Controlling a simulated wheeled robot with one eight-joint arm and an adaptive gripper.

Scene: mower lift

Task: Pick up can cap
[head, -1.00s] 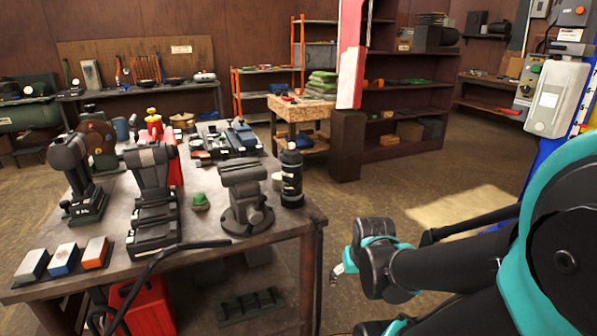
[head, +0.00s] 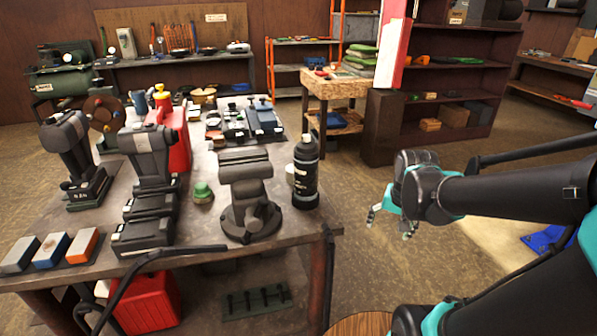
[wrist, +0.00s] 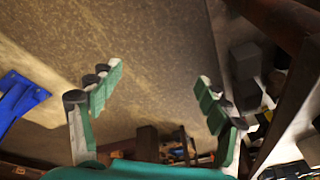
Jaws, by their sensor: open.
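I cannot tell for sure which thing is the can cap. A small green cap-like piece (head: 203,192) sits on the workbench (head: 283,247), left of the grey vise. A black spray can (head: 305,172) stands upright near the bench's right end, with a small pale round thing (head: 290,174) partly hidden beside it. My gripper (head: 390,223) is open and empty, right of the bench and apart from it. In the wrist view my gripper (wrist: 160,85) shows its green-padded fingers spread over bare floor, with nothing between them.
The vise (head: 245,190) stands between the green piece and the black can. Black clamp-like tools (head: 150,165), a red can (head: 175,140) and three coloured blocks (head: 50,250) crowd the bench. A wooden table (head: 338,87) and shelves stand behind. Floor between bench and arm is clear.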

